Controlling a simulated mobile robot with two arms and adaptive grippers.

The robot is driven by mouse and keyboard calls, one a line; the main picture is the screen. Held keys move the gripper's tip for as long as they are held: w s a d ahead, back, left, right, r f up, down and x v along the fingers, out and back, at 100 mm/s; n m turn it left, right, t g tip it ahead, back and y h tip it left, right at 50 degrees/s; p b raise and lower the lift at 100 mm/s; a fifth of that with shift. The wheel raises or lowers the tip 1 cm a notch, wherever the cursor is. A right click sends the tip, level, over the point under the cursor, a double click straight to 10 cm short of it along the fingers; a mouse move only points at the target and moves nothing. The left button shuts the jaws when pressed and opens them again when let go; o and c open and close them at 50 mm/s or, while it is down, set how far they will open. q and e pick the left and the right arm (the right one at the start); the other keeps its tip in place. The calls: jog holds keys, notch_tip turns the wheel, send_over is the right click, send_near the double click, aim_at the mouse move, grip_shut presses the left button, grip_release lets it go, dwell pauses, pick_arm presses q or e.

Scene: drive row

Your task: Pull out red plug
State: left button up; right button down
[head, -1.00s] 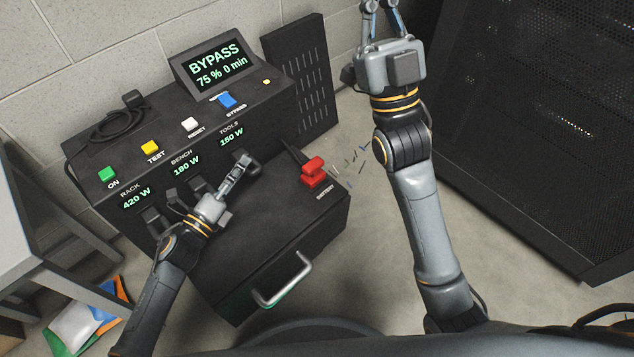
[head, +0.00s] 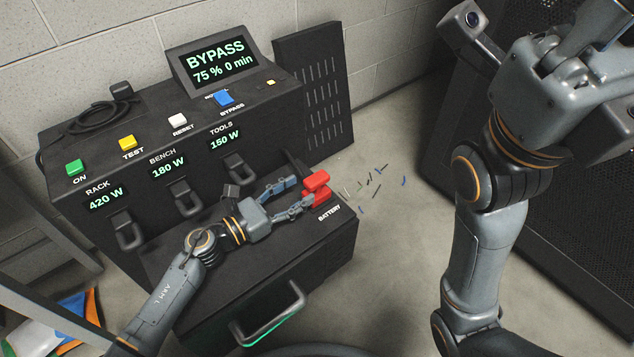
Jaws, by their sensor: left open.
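The red plug (head: 316,181) stands on the top of the black unit's lower front block, at its right end, above the label BATTERY. My left gripper (head: 304,189) is open and reaches over this block from the left. Its two fingers point at the plug, and their tips are close beside its left side. I cannot tell whether they touch it. My right arm rises on the right side of the picture; its gripper fingers lie beyond the top edge.
The black power unit (head: 60,175) has a screen reading BYPASS 75 % 0 min, coloured buttons, and sockets with black plugs (head: 186,197). A metal handle (head: 270,318) sticks out in front. Small wire scraps (head: 375,180) lie on the floor. A dark perforated cabinet (head: 570,220) stands right.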

aim_at(327, 173)
pick_arm(q)
jog(key=b+x, duration=0.1)
jog(key=x, duration=0.5)
jog(key=shift+w+d, duration=0.1)
jog(key=shift+c, duration=0.2)
grip_shut()
